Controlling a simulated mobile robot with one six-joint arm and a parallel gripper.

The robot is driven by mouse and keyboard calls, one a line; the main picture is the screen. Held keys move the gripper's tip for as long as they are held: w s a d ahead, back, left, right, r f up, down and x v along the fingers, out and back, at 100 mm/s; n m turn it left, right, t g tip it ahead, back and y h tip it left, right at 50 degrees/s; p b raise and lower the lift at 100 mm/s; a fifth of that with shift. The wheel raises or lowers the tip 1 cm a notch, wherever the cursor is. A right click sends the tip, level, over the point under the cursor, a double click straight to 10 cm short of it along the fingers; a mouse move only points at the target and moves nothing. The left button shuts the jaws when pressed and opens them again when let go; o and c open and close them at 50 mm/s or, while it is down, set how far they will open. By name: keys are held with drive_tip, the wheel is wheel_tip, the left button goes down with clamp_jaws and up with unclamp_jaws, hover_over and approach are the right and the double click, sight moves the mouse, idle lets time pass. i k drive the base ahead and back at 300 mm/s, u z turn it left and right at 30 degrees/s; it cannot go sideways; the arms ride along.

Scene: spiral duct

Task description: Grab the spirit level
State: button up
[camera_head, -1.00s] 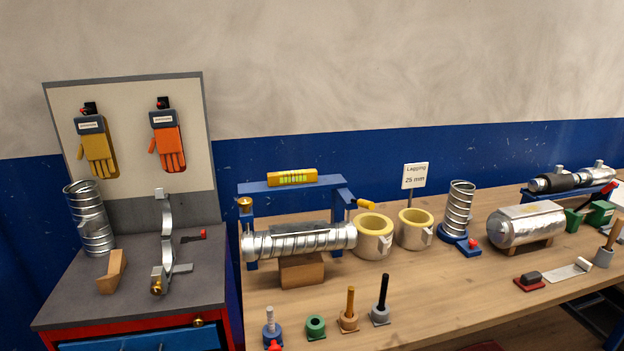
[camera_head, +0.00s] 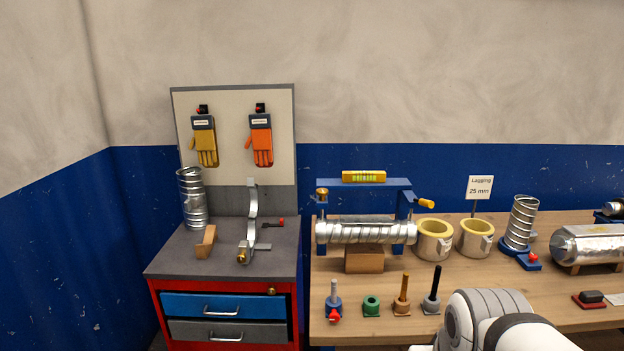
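The spirit level (camera_head: 364,177) is a short yellow bar with a bright green-yellow striped window. It lies flat on top of the blue crossbar (camera_head: 341,188) of a stand on the wooden bench. Below the crossbar, a silver spiral duct (camera_head: 364,232) lies across the stand, with a wooden block (camera_head: 364,259) under it. My gripper is not in view. Only a white and grey part of my arm shows at the bottom right, apart from the level.
Yellow-lined silver collars (camera_head: 434,240) stand right of the duct. Several small upright tools, including a black-handled one (camera_head: 432,290), line the bench front. A drawer cabinet (camera_head: 222,306) is at left. Space above the level is clear.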

sight(347, 177)
drive_tip(key=u, duration=0.05)
drive_tip(key=i, duration=1)
drive_tip(key=u, duration=0.05)
